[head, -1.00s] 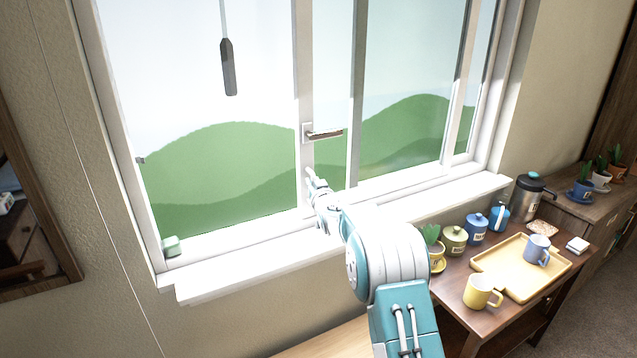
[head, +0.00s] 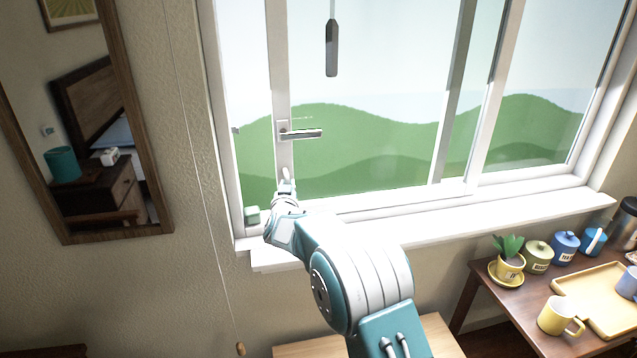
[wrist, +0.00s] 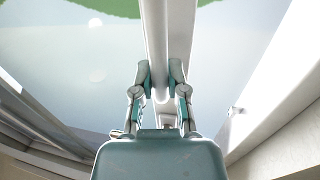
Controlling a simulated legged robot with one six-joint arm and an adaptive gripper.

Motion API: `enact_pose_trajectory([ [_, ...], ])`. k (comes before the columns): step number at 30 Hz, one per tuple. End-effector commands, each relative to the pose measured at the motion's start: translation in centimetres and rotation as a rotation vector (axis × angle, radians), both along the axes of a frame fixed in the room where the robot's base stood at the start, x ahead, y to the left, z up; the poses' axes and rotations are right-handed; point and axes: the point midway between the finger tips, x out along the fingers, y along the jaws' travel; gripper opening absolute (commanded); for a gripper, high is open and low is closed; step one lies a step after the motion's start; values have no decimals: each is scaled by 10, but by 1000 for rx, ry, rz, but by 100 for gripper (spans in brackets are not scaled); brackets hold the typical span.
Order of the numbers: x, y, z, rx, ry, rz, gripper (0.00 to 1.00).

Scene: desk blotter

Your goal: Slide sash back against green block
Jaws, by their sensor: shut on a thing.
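The white-framed sash (head: 285,100) slides in the window and has a metal lever handle (head: 303,132) on its left upright. The small green block (head: 252,215) sits at the lower left corner of the window frame. The sash's left upright is close to the block, with a narrow gap seeming to show between them. My gripper (head: 286,186) is at the lower part of this upright, right of the block. In the wrist view my gripper (wrist: 160,70) has its fingers on both sides of a white upright bar (wrist: 157,30) of the sash. The block is not visible there.
A white sill (head: 420,230) runs below the window. A dark pull (head: 332,48) hangs in front of the glass. At right, a table holds a potted plant (head: 508,258), a yellow mug (head: 560,316), a tray (head: 600,290) and canisters. A mirror (head: 95,130) hangs at left.

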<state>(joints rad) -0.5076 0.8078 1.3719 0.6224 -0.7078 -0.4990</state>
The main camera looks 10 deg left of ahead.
Motion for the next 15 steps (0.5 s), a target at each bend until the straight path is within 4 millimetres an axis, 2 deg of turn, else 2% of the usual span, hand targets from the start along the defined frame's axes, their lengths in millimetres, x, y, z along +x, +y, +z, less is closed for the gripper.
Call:
enact_pose_trajectory([
  [1,-4,13,1,0,-3,5,0],
  [6,-11,36,2,1,-4,2,0],
  [15,-15,48,2,0,-4,0,0],
])
